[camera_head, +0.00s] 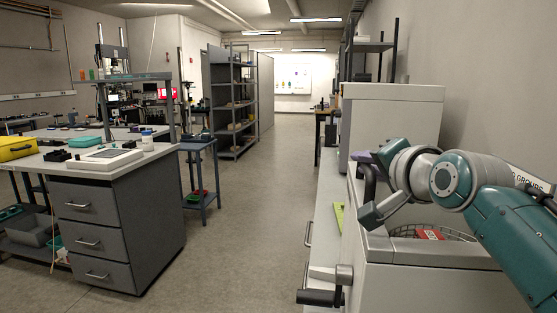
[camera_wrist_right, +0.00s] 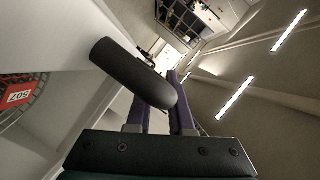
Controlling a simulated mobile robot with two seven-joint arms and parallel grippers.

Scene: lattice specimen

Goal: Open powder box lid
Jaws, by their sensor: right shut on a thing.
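The white powder box (camera_head: 395,252) stands at the right in the head view. Its round opening with a wire mesh rim and a red label (camera_head: 430,233) shows, so the inside is uncovered. The label also shows in the wrist view (camera_wrist_right: 18,97). A white panel that looks like the raised lid (camera_head: 395,120) stands behind the opening. My right gripper (camera_head: 363,157) is beside it, with purple fingers. In the wrist view my right gripper (camera_wrist_right: 163,100) is shut on the thick black handle (camera_wrist_right: 130,70), which partly hides the fingers. My left gripper is out of view.
A grey-black handle (camera_head: 325,296) juts from the front of the white equipment. A green item (camera_head: 337,218) lies left of the box. The wall is close on the right. A drawer bench (camera_head: 120,225) stands at the left, with open floor (camera_head: 240,230) between.

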